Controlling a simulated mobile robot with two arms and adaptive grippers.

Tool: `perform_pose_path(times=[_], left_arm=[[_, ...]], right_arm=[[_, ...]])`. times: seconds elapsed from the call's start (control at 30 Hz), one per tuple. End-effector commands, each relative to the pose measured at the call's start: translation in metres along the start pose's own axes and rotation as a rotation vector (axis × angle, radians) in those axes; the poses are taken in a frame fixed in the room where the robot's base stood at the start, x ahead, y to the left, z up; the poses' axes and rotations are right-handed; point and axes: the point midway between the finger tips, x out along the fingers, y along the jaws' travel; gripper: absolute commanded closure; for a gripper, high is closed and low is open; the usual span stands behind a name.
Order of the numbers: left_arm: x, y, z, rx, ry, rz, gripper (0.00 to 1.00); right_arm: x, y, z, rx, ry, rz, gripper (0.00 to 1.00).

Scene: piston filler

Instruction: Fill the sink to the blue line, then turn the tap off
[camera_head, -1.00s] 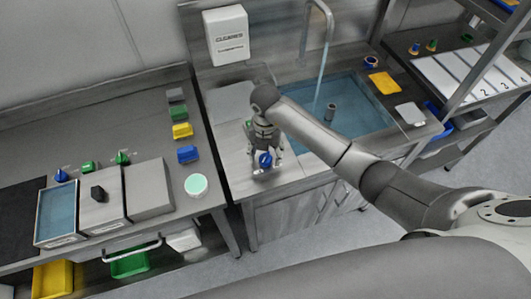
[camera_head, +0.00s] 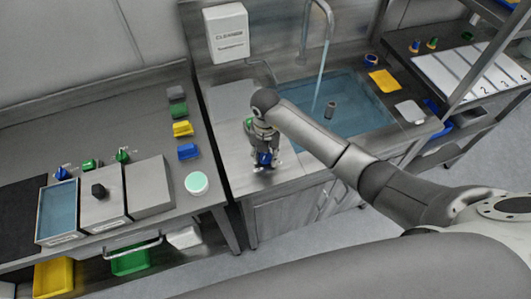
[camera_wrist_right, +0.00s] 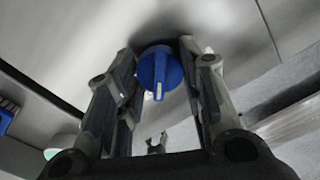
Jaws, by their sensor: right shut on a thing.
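The sink (camera_head: 372,127) holds bluish water, and a small grey upright tube (camera_head: 330,109) stands in it. The tap (camera_head: 330,20) arches over the sink, and a pale blue stream (camera_head: 320,78) runs from it into the water. I cannot make out a blue line on the sink wall. A blue knob (camera_head: 264,158) sits at the front of the counter left of the sink. My right gripper (camera_head: 265,163) is shut on this blue knob, which shows between its fingers in the right wrist view (camera_wrist_right: 160,72). My left gripper is not in view.
A green knob (camera_head: 249,123) is partly hidden behind my right gripper. A yellow sponge-like block (camera_head: 384,80) and a white pad (camera_head: 410,112) lie right of the sink. The left bench (camera_head: 145,130) carries several knobs, coloured blocks and a basin of water.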

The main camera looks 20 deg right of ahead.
Motion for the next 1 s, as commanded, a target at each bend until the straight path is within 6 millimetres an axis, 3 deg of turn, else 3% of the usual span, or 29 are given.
perform_pose_path(times=[0.37,1.0], left_arm=[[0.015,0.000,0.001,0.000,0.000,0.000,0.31],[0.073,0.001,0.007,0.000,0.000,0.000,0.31]], right_arm=[[0.002,-0.001,0.002,-0.164,-0.004,-0.003,0.88],[0.004,-0.001,0.002,-0.761,-0.005,-0.002,0.88]])
